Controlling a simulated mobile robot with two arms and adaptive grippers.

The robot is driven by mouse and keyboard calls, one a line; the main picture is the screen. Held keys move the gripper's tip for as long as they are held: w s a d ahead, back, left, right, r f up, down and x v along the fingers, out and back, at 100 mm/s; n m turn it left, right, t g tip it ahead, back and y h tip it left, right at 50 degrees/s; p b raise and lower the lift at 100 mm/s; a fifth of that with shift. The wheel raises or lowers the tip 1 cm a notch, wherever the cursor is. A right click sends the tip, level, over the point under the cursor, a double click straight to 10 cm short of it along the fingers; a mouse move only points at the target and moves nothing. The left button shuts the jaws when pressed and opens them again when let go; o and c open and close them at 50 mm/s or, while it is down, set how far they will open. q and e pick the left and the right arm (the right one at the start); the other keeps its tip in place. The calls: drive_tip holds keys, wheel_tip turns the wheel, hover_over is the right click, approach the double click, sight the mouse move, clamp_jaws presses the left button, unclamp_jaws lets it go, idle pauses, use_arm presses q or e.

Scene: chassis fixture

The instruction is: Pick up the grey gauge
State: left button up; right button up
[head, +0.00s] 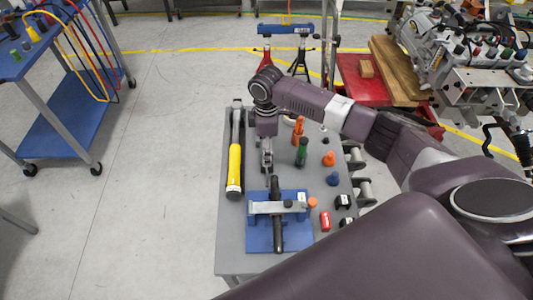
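A blue fixture (254,237) lies on the near part of the grey table (231,210). A light grey bar-shaped piece (262,208), which may be the grey gauge, lies across it. A dark rod (278,235) runs lengthwise through the fixture and crosses the bar. My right arm comes in from the right, and its gripper (267,168) points down over the table, just beyond the rod's far end. The fingers look close together, but their opening is too small to judge. My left gripper is out of view.
A yellow-handled hammer (234,168) lies at the table's left edge. Orange (298,132) and green (302,152) tools stand to the right of my gripper. Several small coloured parts, including a red one (325,221), sit along the right side. A blue cart (62,120) stands far left.

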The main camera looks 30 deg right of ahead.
drive_tip(key=shift+s, duration=0.1)
drive_tip(key=shift+c, duration=0.7)
drive_tip(key=c, duration=1.3)
drive_tip(key=shift+r, duration=0.15)
clamp_jaws()
drive_tip(key=shift+w, duration=0.2)
use_arm(q)
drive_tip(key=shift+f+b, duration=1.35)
drive_tip(key=shift+b, duration=0.05)
use_arm(e)
wheel_tip(320, 180, up, 20)
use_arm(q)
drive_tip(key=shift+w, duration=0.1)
